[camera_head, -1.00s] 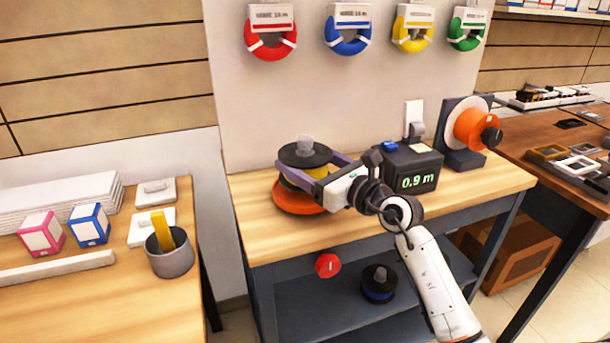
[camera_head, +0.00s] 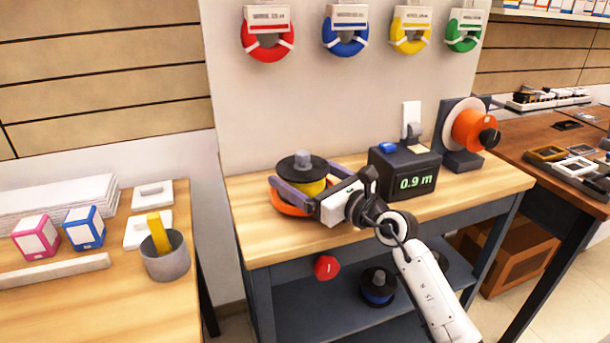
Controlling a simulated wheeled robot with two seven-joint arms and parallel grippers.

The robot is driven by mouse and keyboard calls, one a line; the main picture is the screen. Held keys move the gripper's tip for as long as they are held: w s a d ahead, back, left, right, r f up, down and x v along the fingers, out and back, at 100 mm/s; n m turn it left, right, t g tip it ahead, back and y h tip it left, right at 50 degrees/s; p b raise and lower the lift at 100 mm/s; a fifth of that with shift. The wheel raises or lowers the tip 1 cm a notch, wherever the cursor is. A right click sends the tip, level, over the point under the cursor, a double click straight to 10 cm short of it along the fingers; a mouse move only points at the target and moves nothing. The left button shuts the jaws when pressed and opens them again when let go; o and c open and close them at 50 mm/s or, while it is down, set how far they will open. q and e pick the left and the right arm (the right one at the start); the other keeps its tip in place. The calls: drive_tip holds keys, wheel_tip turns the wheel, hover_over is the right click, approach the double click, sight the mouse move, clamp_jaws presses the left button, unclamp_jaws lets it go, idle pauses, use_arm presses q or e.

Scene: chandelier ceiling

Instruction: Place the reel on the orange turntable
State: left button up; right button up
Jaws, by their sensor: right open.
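The reel (camera_head: 317,187), with black flanges, a grey hub on top and yellow winding, sits upright on the orange turntable (camera_head: 287,209) at the left of the workbench. Most of the turntable is hidden under the reel and my gripper. My right gripper (camera_head: 301,176) is open, with its two purple-grey fingers spread on either side of the reel. I cannot tell whether either finger touches it. My left gripper is not in view.
A dark meter box (camera_head: 404,170) reading "0.9 m" stands right of the turntable. An orange spool (camera_head: 470,130) is on a stand further right. A blue-wound reel (camera_head: 378,286) is on the lower shelf. The bench front is clear.

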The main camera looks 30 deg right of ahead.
drive_tip(key=shift+r, duration=0.25)
drive_tip(key=s, duration=0.4)
drive_tip(key=s+d, duration=0.1)
drive_tip(key=s, duration=0.3)
drive_tip(key=s+d, duration=0.1)
drive_tip(key=s, duration=0.3)
drive_tip(key=shift+f+b, duration=0.1)
drive_tip(key=shift+b, duration=0.2)
drive_tip(key=shift+w+a, duration=0.1)
